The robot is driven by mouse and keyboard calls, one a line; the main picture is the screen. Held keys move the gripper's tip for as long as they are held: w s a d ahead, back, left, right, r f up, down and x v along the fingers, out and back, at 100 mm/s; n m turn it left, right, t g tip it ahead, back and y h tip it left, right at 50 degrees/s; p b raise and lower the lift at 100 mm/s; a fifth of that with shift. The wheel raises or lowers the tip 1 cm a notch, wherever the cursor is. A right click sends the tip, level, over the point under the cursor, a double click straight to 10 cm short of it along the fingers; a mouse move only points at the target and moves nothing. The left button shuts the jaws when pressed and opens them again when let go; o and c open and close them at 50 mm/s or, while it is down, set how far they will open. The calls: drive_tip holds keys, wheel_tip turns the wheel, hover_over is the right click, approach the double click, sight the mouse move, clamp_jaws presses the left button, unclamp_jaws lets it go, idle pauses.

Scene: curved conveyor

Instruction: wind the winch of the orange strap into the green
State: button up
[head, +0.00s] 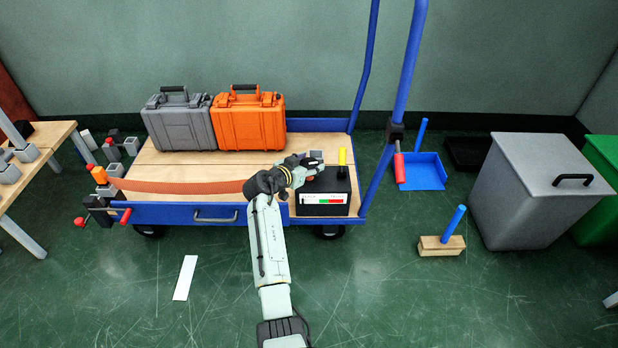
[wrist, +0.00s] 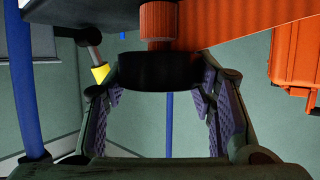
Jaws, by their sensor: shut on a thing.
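The orange strap (head: 185,187) runs along the front of the cart from a dark post at the left to the right end, where my gripper is. A black box (head: 338,183) there bears a white gauge (head: 309,198) with red and green fields; its pointer is too small to read. A yellow-tipped lever (head: 342,157) stands up behind it, and its yellow tip shows in the wrist view (wrist: 100,73). My gripper (head: 312,167) is shut on a black round knob (wrist: 155,72), beneath an orange hub (wrist: 157,25) in the wrist view. The arm hides part of the strap's end.
A grey case (head: 178,125) and an orange case (head: 248,125) stand at the back of the blue cart (head: 180,213). A blue cart handle (head: 408,65) rises right of the box. Red handles (head: 125,216) stick out at the left post. Bins (head: 540,185) stand right.

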drive_tip(key=m+g+h+b, duration=0.1)
drive_tip(key=m+b, duration=0.1)
drive_tip(key=b, duration=0.1)
drive_tip(key=m+g+h+b, duration=0.2)
drive_tip(key=b, duration=0.2)
drive_tip(key=m+g+h+b, duration=0.1)
drive_tip(key=m+g+b, duration=0.1)
drive_tip(key=b, duration=0.2)
drive_tip(key=shift+f+h, duration=0.3)
drive_tip(key=shift+f, duration=0.05)
drive_tip(key=m+g+b, duration=0.2)
drive_tip(key=b, duration=0.1)
drive_tip(key=shift+r+h, duration=0.25)
drive_tip(key=shift+h, duration=0.15)
drive_tip(key=shift+g, duration=0.3)
drive_tip(key=o, duration=1.2)
drive_tip(key=shift+c, duration=0.2)
drive_tip(key=shift+r, duration=0.1)
drive_tip(key=v, duration=1.2)
